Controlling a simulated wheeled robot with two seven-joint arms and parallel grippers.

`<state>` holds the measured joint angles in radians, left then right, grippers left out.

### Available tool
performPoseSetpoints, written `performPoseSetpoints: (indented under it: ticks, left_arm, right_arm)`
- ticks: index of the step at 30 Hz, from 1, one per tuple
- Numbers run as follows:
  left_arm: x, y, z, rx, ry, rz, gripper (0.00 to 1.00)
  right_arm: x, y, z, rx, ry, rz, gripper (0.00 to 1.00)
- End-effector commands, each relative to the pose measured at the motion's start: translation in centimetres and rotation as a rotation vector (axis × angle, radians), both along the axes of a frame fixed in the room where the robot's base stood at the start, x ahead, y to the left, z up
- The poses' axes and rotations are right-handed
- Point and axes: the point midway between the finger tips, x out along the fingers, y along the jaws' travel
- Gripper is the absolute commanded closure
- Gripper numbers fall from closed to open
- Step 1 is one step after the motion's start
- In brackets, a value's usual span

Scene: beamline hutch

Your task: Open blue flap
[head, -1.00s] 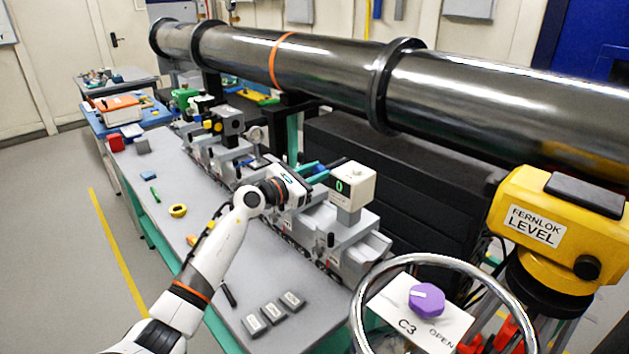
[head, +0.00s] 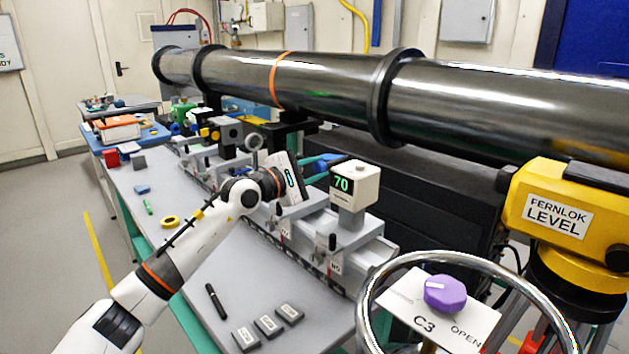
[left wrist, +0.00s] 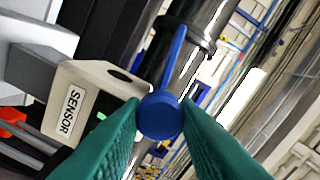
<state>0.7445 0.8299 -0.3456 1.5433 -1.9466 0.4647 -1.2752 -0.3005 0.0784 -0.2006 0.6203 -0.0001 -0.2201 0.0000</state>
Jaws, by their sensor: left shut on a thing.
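The blue flap shows in the left wrist view as a round blue disc (left wrist: 160,116) with a long straight blue arm (left wrist: 173,58) rising from it. The two teal fingers of my left gripper (left wrist: 161,104) are shut on the disc, one on each side. In the head view my left gripper (head: 314,170) reaches over the bench beside the sensor head (head: 354,186), whose green display reads 70. The same sensor, a pale box labelled SENSOR (left wrist: 85,104), is close by on the left in the wrist view. My right gripper is not in view.
A long dark beam pipe (head: 330,85) runs behind the bench. The yellow level (head: 558,215) and a chrome ring with the purple C3 knob (head: 444,294) stand at front right. Grey blocks (head: 268,325) and a black pen (head: 215,301) lie on the bench (head: 190,262).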

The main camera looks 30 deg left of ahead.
Motion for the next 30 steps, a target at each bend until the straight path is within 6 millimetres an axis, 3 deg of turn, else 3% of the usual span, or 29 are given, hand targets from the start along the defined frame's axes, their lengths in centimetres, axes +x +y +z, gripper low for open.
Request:
performPoseSetpoints:
  ticks: [6,22,23,24,27,30]
  left_arm:
    - [0.0,-0.01,-0.27,0.064,-0.019,-0.001,1.0]
    - [0.0,-0.04,-0.13,0.084,-0.025,-0.001,1.0]
    - [0.0,-0.04,-0.13,0.084,-0.025,-0.001,0.69]
    - [0.0,-0.04,-0.13,0.083,-0.025,-0.001,0.63]
    - [0.0,-0.04,-0.11,0.083,-0.026,0.0,0.51]
    - [0.0,-0.03,-0.08,0.083,-0.026,-0.001,0.51]
  right_arm:
    - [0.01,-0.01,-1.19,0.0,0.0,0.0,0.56]
    - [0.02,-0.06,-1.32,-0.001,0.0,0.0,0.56]
    - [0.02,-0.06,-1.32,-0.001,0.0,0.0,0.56]
    - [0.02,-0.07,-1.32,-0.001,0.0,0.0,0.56]
    - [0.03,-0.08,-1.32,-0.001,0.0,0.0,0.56]
    - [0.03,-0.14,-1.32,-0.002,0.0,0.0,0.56]
